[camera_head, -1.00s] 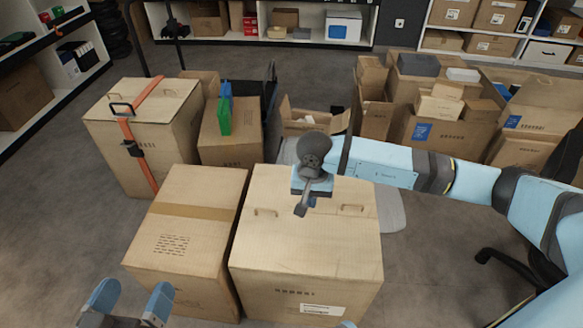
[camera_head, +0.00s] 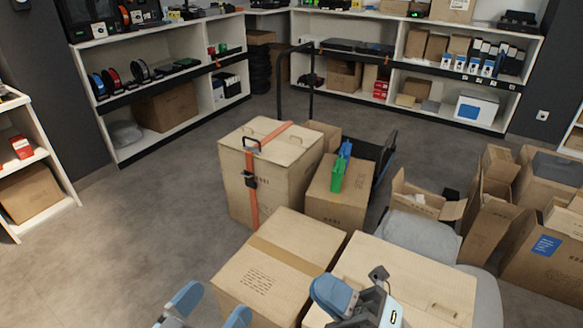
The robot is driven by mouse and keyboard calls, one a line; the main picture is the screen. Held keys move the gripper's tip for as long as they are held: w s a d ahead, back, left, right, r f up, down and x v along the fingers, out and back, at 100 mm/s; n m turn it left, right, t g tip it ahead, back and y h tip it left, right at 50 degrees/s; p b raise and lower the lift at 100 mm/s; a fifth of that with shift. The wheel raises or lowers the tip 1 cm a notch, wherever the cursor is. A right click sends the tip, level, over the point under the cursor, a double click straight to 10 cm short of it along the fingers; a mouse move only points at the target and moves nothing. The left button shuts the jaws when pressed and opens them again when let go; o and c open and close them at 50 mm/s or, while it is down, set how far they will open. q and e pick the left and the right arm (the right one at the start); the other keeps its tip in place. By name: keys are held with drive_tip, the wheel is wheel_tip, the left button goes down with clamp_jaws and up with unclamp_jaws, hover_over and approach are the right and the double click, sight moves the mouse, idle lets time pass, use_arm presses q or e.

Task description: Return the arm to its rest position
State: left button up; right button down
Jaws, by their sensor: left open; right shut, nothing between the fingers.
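My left gripper (camera_head: 208,310) is at the bottom edge of the head view, left of the near taped carton (camera_head: 262,268). Its two blue fingers stand apart with nothing between them. My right gripper (camera_head: 338,297) is at the bottom, in front of the closed carton (camera_head: 425,280) with handle slots. Its blue fingers are together and hold nothing. It hides the near left part of that carton. Whether it touches the carton cannot be told. Most of both arms is out of view.
A tall carton with an orange strap (camera_head: 255,190) and a carton with green and blue items on top (camera_head: 325,205) stand behind. A grey chair (camera_head: 420,232) and open cartons (camera_head: 490,205) are at right. Floor at left is clear; shelves line the walls.

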use_arm(q)
drive_tip(key=s+a+r+g+y+p, duration=0.4)
drive_tip(key=a+r+p, duration=0.4)
drive_tip(key=p, duration=3.1)
drive_tip(key=shift+r+g+y, duration=0.5)
drive_tip(key=shift+g+y, duration=0.3)
drive_tip(key=shift+y, duration=0.2)
use_arm(e)
drive_tip(key=s+d+r+m+h, duration=0.2)
drive_tip(key=d+m+h, duration=0.5)
drive_tip(key=m, duration=0.7)
drive_tip(key=s+d+r+m+h, duration=0.2)
drive_tip(key=d+m+h, duration=0.5)
drive_tip(key=m+h, duration=0.5)
drive_tip(key=shift+d+m, duration=0.4)
drive_tip(key=shift+m, duration=0.6)
use_arm(q)
drive_tip(key=shift+s+a, duration=0.1)
use_arm(e)
drive_tip(key=shift+s, duration=0.1)
